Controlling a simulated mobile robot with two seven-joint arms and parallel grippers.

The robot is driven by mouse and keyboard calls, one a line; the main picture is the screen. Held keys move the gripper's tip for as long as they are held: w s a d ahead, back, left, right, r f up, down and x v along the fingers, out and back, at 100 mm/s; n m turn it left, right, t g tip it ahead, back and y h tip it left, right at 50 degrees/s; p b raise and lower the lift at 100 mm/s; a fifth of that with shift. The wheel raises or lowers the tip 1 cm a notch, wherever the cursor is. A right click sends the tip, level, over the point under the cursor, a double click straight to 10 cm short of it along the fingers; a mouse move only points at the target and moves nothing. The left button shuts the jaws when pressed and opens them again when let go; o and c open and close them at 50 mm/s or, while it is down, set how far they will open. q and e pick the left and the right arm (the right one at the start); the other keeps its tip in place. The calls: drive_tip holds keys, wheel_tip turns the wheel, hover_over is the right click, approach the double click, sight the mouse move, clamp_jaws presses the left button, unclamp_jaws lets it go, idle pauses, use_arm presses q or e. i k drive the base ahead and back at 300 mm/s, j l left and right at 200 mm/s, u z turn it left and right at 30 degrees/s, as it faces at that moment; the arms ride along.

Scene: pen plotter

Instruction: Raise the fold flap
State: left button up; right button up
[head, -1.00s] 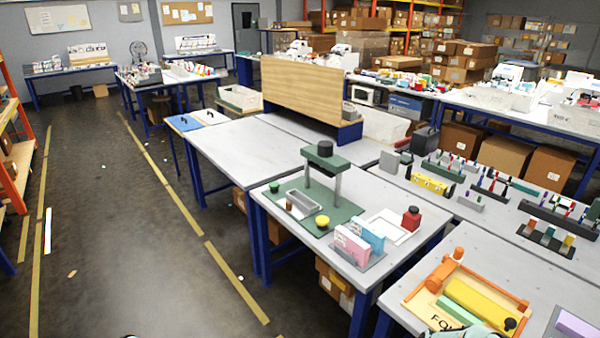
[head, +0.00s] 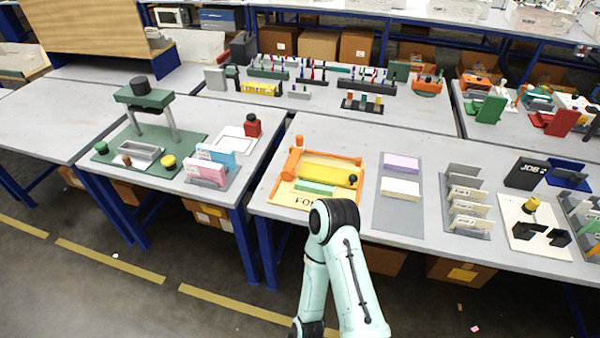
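The fold station is a wooden board (head: 285,193) with an orange frame, partly lettered "FO", on the table in the middle of the head view. A yellow panel (head: 322,172), which looks like the fold flap, lies across it and appears lowered. A black knob (head: 353,180) is at the panel's right end. A green strip (head: 314,188) lies along its near side. One of my arms rises from the bottom, its dark joint hiding the board's near right corner. Neither of my grippers is in view.
A grey mat (head: 399,222) with a lilac block (head: 401,163) and a white block (head: 400,188) is right of the station. A card rack (head: 468,200) stands farther right. A green press (head: 143,98) is on the left table. A gap separates the two tables.

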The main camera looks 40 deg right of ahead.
sight(347, 178)
drive_tip(key=z, duration=1.5)
drive_tip(key=i+l, duration=0.1)
drive_tip(key=l, duration=0.2)
drive_tip(key=i+l, duration=0.1)
drive_tip(key=l, duration=0.2)
drive_tip(key=i+l+u, duration=0.1)
drive_tip(key=l+u, duration=0.2)
drive_tip(key=u, duration=0.2)
drive_tip(key=l+u, duration=0.3)
drive_tip(key=u, duration=0.15)
